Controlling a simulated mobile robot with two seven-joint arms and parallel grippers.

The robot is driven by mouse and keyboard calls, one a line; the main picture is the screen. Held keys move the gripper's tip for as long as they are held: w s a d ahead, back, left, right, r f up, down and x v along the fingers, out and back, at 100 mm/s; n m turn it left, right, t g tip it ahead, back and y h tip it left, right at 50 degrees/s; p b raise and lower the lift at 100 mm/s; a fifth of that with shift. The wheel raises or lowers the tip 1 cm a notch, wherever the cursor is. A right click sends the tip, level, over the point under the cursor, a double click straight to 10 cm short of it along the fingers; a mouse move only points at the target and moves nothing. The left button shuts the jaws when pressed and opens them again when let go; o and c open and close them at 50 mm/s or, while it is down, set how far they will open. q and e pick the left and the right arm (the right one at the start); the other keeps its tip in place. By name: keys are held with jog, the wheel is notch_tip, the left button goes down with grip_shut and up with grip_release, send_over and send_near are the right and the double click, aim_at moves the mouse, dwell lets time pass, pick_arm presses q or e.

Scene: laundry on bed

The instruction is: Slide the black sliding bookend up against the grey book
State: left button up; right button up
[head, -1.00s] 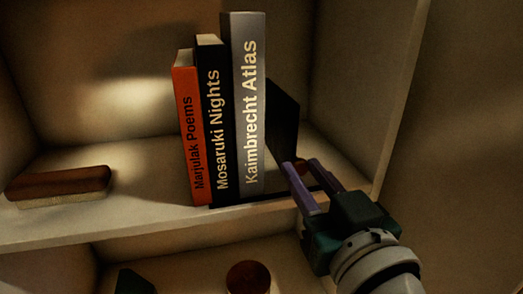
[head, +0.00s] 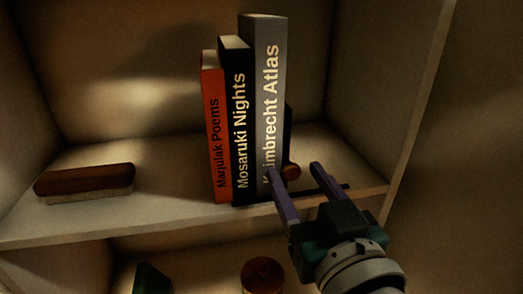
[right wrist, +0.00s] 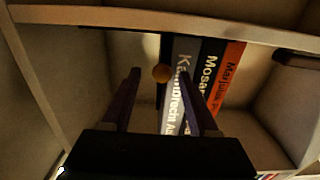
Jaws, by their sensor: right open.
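The grey book (head: 264,100), titled Kaimbrecht Atlas, stands upright on the shelf at the right end of a row. The black bookend (head: 288,130) shows as a narrow dark strip at its right side, mostly hidden behind it; whether they touch I cannot tell. A round reddish-brown knob (head: 291,171) is low in front of the bookend; it also shows in the right wrist view (right wrist: 161,73). My right gripper (head: 295,172) is open in front of the shelf, its purple fingers spread either side of the knob, apparently not touching it. My left gripper is out of view.
A black book (head: 238,120) and an orange-red book (head: 215,130) stand left of the grey book. A brown-backed brush (head: 85,180) lies further left. The shelf's right side wall (head: 415,110) is near my right arm. A round brown thing (head: 262,275) sits below.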

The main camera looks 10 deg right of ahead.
jog(key=shift+s, duration=0.1)
jog(key=shift+s, duration=0.35)
jog(key=s+p, duration=0.3)
jog(key=s, duration=0.6)
jog(key=shift+d+p, duration=0.15)
jog(key=shift+p, duration=0.2)
